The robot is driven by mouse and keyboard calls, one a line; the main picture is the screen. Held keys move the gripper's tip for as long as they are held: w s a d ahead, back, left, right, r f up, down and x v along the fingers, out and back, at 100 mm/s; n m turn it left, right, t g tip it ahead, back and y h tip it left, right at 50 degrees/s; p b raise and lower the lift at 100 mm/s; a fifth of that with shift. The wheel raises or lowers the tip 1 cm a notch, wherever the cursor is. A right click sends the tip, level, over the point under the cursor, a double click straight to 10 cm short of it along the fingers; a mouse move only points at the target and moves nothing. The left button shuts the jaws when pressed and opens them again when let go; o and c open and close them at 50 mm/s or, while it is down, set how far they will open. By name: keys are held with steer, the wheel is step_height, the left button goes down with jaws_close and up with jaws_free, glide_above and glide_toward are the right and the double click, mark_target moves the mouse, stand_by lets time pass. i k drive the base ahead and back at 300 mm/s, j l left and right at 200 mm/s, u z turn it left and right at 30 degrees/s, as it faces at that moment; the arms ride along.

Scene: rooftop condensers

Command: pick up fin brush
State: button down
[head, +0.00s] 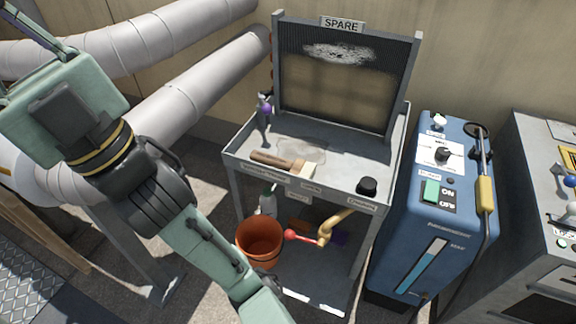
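The fin brush (284,163) lies on the grey stand's top tray (334,184), near its front left. It has a brown wooden handle pointing left and a pale bristle head on the right. My arm crosses the left of the head view and runs down past the bottom edge. My gripper is not in view, so its state and its distance from the brush do not show.
A black knob (367,186) stands at the tray's front right, and a purple-topped item (264,109) at its left edge. A blue machine (440,215) stands close on the right.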

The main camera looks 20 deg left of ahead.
mark_target(301, 167)
steer(key=k+l, duration=0.2)
steer(key=l, duration=0.15)
steer(key=k+l, duration=0.2)
steer(key=l, duration=0.15)
steer(key=k+l, duration=0.2)
steer(key=l, duration=0.15)
steer(key=z, duration=0.05)
